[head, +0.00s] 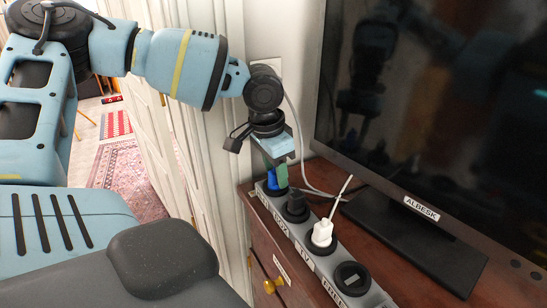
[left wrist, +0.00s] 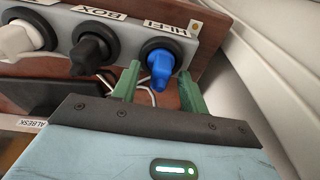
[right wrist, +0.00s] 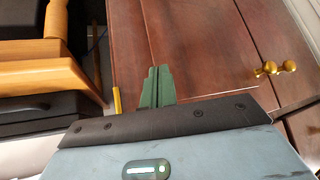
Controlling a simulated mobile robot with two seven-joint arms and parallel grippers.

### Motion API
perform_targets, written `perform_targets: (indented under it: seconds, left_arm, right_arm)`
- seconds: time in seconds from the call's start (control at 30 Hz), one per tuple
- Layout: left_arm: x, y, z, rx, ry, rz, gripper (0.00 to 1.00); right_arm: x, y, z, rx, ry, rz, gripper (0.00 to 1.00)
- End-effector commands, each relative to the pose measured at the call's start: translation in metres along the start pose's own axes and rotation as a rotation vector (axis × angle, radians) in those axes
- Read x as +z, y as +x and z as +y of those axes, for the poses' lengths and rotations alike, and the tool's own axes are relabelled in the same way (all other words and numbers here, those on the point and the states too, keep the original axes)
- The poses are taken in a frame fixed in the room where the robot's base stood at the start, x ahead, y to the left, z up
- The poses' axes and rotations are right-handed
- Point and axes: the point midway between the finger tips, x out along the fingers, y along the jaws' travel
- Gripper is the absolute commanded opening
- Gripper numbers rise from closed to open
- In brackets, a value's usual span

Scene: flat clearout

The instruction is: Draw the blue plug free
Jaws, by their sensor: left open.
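The blue plug (head: 271,178) sits in the far end socket of a grey power strip (head: 338,264). In the left wrist view the blue plug (left wrist: 161,66) is seated in the socket by the label reading HIFI. My left gripper (head: 276,172) is over that end of the strip. Its green fingers (left wrist: 158,84) are open, one on each side of the plug, with visible gaps; contact is not seen. My right gripper (right wrist: 157,88) shows only in the right wrist view. Its fingers are together, with nothing seen between them, in front of brown cabinet doors.
A black plug (head: 297,207) is right beside the blue one, then a white plug (head: 322,234) and an empty socket (head: 352,278). A television (head: 440,120) stands on the cabinet top (head: 395,252). A pale wall panel is close on the left.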

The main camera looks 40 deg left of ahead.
Motion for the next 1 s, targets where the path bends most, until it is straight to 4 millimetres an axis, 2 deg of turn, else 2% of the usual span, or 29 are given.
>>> perform_targets:
  seconds: [0.37, 0.7, 0.73, 0.77, 0.87, 1.0]
  left_arm:
    - [0.0000, 0.0057, -0.0001, -0.001, 0.001, 0.000, 0.44]
    - [-0.0001, 0.0055, -0.0001, -0.001, 0.001, 0.001, 0.00]
    - [-0.0001, 0.0055, -0.0002, -0.001, 0.001, 0.001, 0.00]
    - [-0.0002, 0.0054, -0.0002, -0.001, 0.001, 0.001, 0.15]
    - [-0.0002, 0.0053, -0.0002, -0.001, 0.001, 0.001, 0.02]
    - [-0.0002, 0.0052, -0.0002, -0.001, 0.001, 0.001, 0.00]
  right_arm:
    - [-0.0052, 0.0014, 0.0005, 0.001, -0.001, 0.010, 0.00]
    - [-0.0066, 0.0016, 0.0001, 0.001, 0.002, 0.013, 0.00]
    - [-0.0066, 0.0016, 0.0001, 0.001, 0.002, 0.013, 0.00]
    - [-0.0066, 0.0016, 0.0001, 0.001, 0.002, 0.013, 0.00]
    - [-0.0066, 0.0016, 0.0001, 0.001, 0.002, 0.013, 0.00]
    - [-0.0065, 0.0016, 0.0001, 0.001, 0.002, 0.013, 0.00]
